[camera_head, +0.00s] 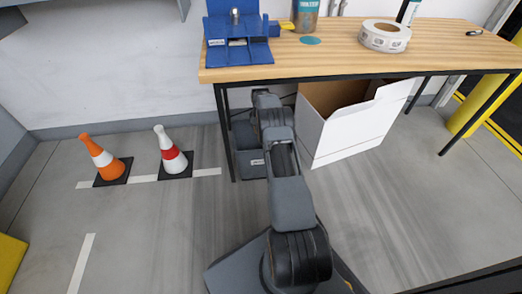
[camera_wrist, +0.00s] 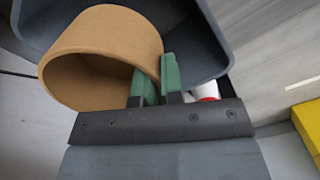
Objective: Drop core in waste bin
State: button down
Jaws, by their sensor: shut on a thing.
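The core, a short tan cardboard tube (camera_wrist: 105,35), fills the upper left of the wrist view. My gripper (camera_wrist: 157,84) has green finger pads shut on the tube's wall at its right side. The waste bin is a dark grey open bin; its inner wall (camera_wrist: 195,45) shows behind and around the core, so the core is over or in its mouth. How deep it sits I cannot tell. In the head view the bin (camera_head: 243,140) stands on the floor under the table's left end, partly hidden by my arm. My gripper and the core are hidden there.
A wooden table (camera_head: 330,55) holds a blue stand (camera_head: 235,30), a label roll (camera_head: 385,36) and a tape-like teal disc (camera_head: 310,41). A white open box (camera_head: 350,125) stands right of the bin. An orange cone (camera_head: 103,160) and a red-white cone (camera_head: 171,152) stand left.

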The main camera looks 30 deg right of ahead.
jog(key=shift+a+f+b, duration=0.25)
jog(key=shift+f+b, duration=0.1)
jog(key=shift+f, duration=0.4)
notch_tip(320, 180, down, 4)
jog(key=shift+w+a+f+b, duration=0.1)
jog(key=shift+b, duration=0.75)
jog(key=c, duration=1.2)
grip_release()
